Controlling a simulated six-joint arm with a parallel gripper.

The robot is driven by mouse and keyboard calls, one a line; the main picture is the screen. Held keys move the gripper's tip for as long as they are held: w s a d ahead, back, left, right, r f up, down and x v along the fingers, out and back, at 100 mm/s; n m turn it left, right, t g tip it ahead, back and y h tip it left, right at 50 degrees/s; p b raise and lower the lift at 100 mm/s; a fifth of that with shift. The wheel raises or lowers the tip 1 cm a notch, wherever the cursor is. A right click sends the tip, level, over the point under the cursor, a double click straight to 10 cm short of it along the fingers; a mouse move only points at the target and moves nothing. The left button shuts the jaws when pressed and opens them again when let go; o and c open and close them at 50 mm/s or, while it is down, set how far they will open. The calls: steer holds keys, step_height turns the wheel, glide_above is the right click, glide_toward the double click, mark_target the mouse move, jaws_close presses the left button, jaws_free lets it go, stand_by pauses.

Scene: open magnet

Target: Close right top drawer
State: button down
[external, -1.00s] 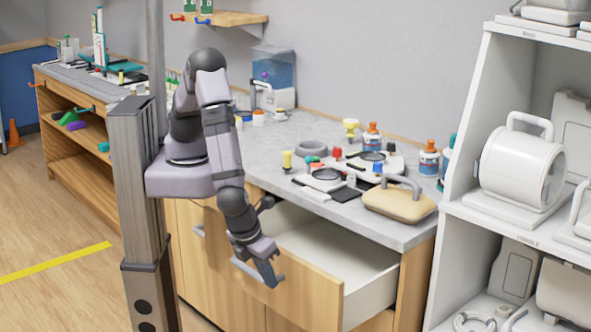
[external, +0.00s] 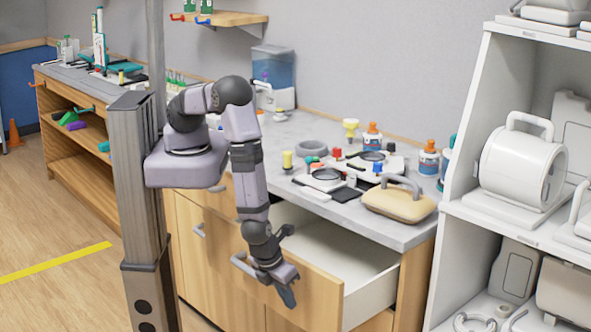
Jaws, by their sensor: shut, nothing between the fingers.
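The right top drawer (external: 326,285) stands pulled out below the grey countertop, its white inside showing and its wooden front toward the room. Its grey handle (external: 243,264) sits at the left part of the front. My gripper (external: 288,297) is shut and empty. It hangs pointing down in front of the drawer front, to the right of the handle. I cannot tell whether it touches the front. My arm hides part of the drawer's left side.
The countertop (external: 405,232) above holds a tan case (external: 398,202), small instruments and bottles. White shelves (external: 470,230) with white devices stand to the right. Another drawer handle (external: 199,230) lies to the left.

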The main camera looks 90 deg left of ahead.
steer(key=shift+w+a, duration=0.55)
steer(key=shift+w+a, duration=0.3)
steer(key=shift+a, duration=0.05)
steer(key=w+a+b, duration=0.1)
steer(key=w+a, duration=1.5)
steer(key=shift+w, duration=0.1)
steer(key=shift+w+a+r, duration=0.1)
steer(key=shift+w+a, duration=0.05)
steer(key=shift+a, duration=0.1)
steer(key=shift+w, duration=0.1)
steer(key=shift+b, duration=0.35)
